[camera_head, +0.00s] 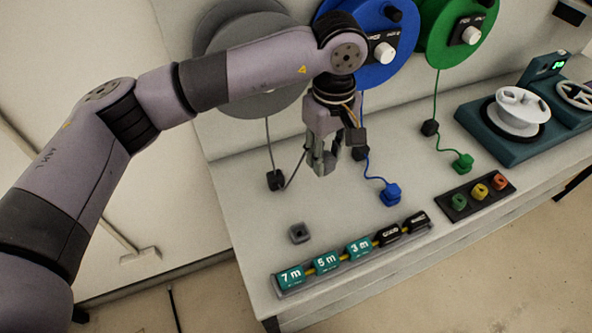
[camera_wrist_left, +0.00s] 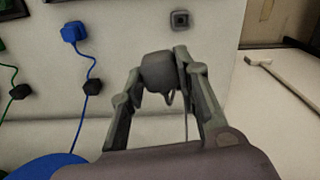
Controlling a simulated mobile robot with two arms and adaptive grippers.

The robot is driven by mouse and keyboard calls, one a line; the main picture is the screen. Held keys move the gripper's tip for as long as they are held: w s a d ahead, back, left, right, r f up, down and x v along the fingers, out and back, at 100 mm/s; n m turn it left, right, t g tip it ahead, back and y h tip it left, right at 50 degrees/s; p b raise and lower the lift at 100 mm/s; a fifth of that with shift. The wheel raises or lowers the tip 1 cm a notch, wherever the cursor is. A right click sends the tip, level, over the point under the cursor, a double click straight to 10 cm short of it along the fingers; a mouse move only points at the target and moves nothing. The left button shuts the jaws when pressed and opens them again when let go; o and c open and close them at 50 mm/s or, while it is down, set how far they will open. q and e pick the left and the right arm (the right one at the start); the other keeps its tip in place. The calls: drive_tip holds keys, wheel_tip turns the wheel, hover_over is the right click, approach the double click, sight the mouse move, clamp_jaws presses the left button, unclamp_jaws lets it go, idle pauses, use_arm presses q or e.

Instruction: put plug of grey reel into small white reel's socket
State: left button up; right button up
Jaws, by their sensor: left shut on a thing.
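The grey reel (camera_head: 222,40) is mounted on the back wall at the upper left of the head view, partly hidden by my arm. Its cable runs down through a black block (camera_head: 275,180) and up to my left gripper (camera_head: 323,165). That gripper is shut on the grey plug, above the table. The left wrist view shows the grey plug (camera_wrist_left: 158,72) between the fingertips. The small white reel (camera_head: 520,108) sits on a teal unit at the right of the head view, well away from the gripper. I cannot make out its socket clearly.
A small grey block with a hole (camera_head: 299,233) stands on the table (camera_head: 240,205). A blue plug (camera_head: 391,194) and green plug (camera_head: 463,163) lie cabled right of the gripper. A label rail (camera_head: 325,262) and a dark tray with coloured sockets (camera_head: 476,196) line the front.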

use_arm(q)
drive_tip(key=w+d+b, duration=0.1)
drive_tip(key=w+d, duration=0.3)
drive_tip(key=d, duration=0.2)
drive_tip(key=shift+w+d, duration=0.15)
idle(0.3)
